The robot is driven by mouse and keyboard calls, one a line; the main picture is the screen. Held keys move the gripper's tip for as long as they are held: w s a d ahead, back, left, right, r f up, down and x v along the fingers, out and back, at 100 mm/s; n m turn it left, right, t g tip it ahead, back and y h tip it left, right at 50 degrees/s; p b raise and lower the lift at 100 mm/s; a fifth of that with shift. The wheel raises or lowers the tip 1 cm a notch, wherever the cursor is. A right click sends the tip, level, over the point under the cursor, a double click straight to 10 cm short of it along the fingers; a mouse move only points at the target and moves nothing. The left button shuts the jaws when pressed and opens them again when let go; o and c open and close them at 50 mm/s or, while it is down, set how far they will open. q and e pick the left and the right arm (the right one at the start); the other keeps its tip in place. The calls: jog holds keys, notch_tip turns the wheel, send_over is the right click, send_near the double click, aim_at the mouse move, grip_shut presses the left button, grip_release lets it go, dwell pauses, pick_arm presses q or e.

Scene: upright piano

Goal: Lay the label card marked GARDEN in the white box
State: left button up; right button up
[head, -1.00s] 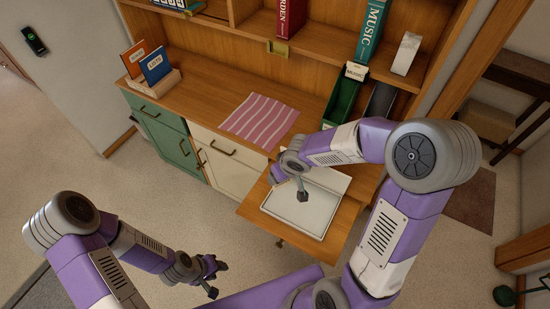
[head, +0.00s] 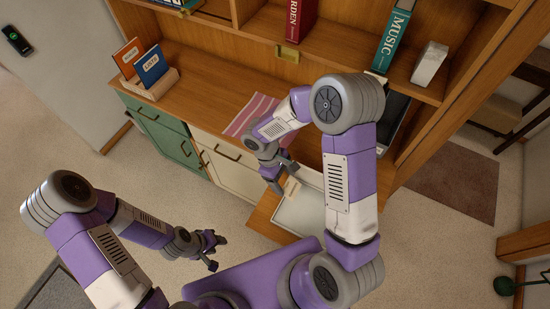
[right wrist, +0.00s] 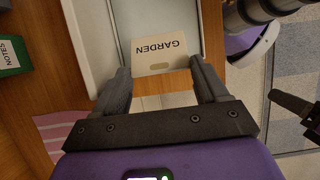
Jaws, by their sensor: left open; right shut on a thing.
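The GARDEN label card (right wrist: 160,48) is a cream card with black lettering, upside down in the right wrist view. My right gripper (right wrist: 160,66) is shut on its edge. In the head view the card (head: 291,187) shows as a small pale piece at my right gripper (head: 283,181), over the far part of the white box. The white box (head: 292,224) is a shallow tray on the pulled-out wooden board; its rim also shows in the right wrist view (right wrist: 77,38). Whether the card touches the box is unclear. My left gripper (head: 214,252) is open and empty, over the floor.
A pink striped cloth (head: 240,120) lies on the wooden top left of my right arm. A green box marked NOTES (right wrist: 9,50) stands beside the white box in the right wrist view. Books (head: 143,68) stand in a holder. My arm hides part of the top.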

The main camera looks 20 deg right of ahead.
jog(key=b+x, duration=0.2)
jog(key=x, duration=0.1)
jog(key=b+x, duration=0.6)
jog(key=shift+w+d+f, duration=0.2)
jog(key=shift+w+f, duration=0.05)
jog(key=shift+f, duration=0.15)
pick_arm(q)
notch_tip(320, 180, down, 11)
jog(key=b, duration=0.2)
jog(key=shift+w+b, duration=0.4)
jog(key=shift+w, duration=0.05)
pick_arm(e)
jog(key=shift+w+x, duration=0.2)
jog(key=shift+x, duration=1.4)
pick_arm(q)
jog(key=shift+r, duration=0.15)
pick_arm(e)
jog(key=shift+a+f, duration=0.1)
jog(key=shift+a, duration=0.05)
jog(key=o, duration=1.3)
